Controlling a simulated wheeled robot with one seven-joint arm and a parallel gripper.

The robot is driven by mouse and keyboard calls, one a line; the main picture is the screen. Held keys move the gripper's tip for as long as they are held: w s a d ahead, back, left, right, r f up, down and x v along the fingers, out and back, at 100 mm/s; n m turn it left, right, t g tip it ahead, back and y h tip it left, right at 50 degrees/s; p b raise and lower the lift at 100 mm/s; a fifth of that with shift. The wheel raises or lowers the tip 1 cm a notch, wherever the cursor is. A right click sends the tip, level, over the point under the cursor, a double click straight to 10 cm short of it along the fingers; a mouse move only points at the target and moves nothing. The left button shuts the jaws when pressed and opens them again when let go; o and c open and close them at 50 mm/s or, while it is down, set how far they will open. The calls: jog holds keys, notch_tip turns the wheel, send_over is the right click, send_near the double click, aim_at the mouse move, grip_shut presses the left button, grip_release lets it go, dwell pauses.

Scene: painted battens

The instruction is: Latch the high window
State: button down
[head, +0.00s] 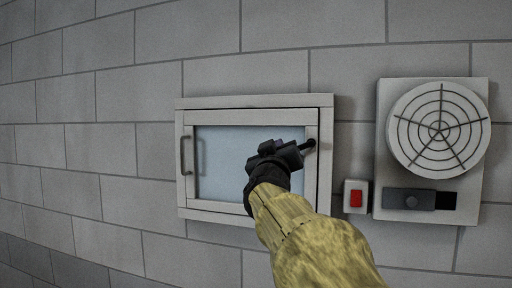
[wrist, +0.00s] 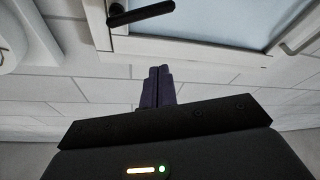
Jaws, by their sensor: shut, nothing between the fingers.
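The high window (head: 225,160) is a small white-framed pane on the block wall. Its sash sits in the frame; I cannot tell whether it is fully flush. A black latch lever (head: 309,143) is on the right side of the frame. In the wrist view the lever (wrist: 142,14) lies roughly level, reaching from the frame over the glass. My gripper (head: 277,145) is in front of the pane's right part, beside the lever in the picture. In the wrist view its fingers (wrist: 158,86) are shut and empty, apart from the lever. My gripper hides part of the pane and lower frame.
A grey pull handle (head: 184,155) is on the window's left side; it also shows in the wrist view (wrist: 298,30). A red switch (head: 356,198) and a round fan grille (head: 437,130) on a panel are to the right. The wall left of the window is clear.

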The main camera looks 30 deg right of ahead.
jog(key=p+x, duration=0.4)
jog(key=x, duration=0.6)
jog(key=shift+s+d+f, duration=0.1)
jog(key=shift+s+f, duration=0.15)
jog(key=shift+f, duration=0.4)
jog(key=shift+s+d+f, duration=0.1)
jog(key=shift+s+f, duration=0.15)
jog(key=shift+f, duration=0.45)
jog(key=shift+s+f, duration=0.25)
jog(key=shift+f, duration=0.4)
